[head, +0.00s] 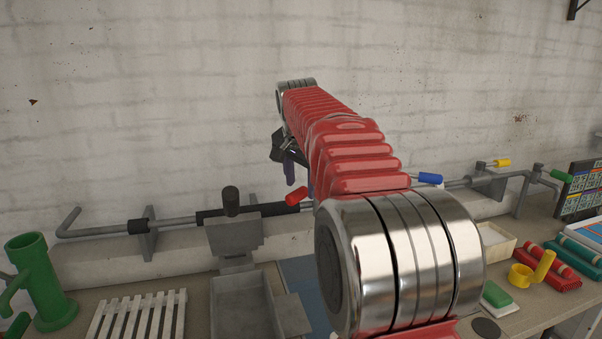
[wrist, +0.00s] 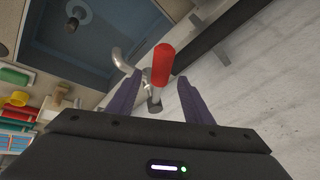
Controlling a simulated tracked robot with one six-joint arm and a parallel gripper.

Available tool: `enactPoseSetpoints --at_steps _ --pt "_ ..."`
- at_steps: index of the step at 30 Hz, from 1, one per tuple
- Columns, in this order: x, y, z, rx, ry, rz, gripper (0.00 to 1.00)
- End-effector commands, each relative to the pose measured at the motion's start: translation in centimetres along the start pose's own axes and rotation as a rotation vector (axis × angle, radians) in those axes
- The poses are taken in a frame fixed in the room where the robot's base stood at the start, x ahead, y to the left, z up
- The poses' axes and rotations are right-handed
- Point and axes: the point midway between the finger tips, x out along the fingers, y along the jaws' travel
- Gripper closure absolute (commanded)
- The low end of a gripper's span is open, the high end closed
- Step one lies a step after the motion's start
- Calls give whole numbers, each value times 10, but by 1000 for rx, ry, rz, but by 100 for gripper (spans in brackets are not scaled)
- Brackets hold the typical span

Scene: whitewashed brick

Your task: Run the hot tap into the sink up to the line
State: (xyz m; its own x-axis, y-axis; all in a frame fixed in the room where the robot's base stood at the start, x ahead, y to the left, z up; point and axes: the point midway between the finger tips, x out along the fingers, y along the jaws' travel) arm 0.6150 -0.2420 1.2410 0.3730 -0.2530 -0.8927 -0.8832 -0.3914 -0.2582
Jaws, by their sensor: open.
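The hot tap's red handle (head: 296,196) sticks out from the wall pipe, left of my arm in the head view. In the wrist view the red handle (wrist: 161,64) points up between my two purple fingers, apart from both. A curved metal spout (wrist: 121,60) shows beside it. My gripper (wrist: 160,78) is open and empty; in the head view my gripper (head: 290,168) is partly hidden by my arm. The blue-grey sink (wrist: 120,38) has a round drain fitting at its bottom. I see no water running and cannot make out a fill line. The sink is largely hidden in the head view.
A blue tap handle (head: 430,178) sits right of my arm. A green pump (head: 41,280), white slatted rack (head: 140,316) and grey metal tray (head: 243,305) stand left. Green soap (head: 497,294), a yellow cup (head: 522,275) and red sticks stand right. The wall is close behind.

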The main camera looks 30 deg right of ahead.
Motion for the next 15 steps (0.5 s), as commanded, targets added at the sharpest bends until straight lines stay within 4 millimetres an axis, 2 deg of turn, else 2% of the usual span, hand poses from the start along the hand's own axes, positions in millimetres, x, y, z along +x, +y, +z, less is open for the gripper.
enactPoseSetpoints --at_steps 6,15 --pt "20 0 0 0 0 0 54" --pt "23 0 0 -1 0 0 54"
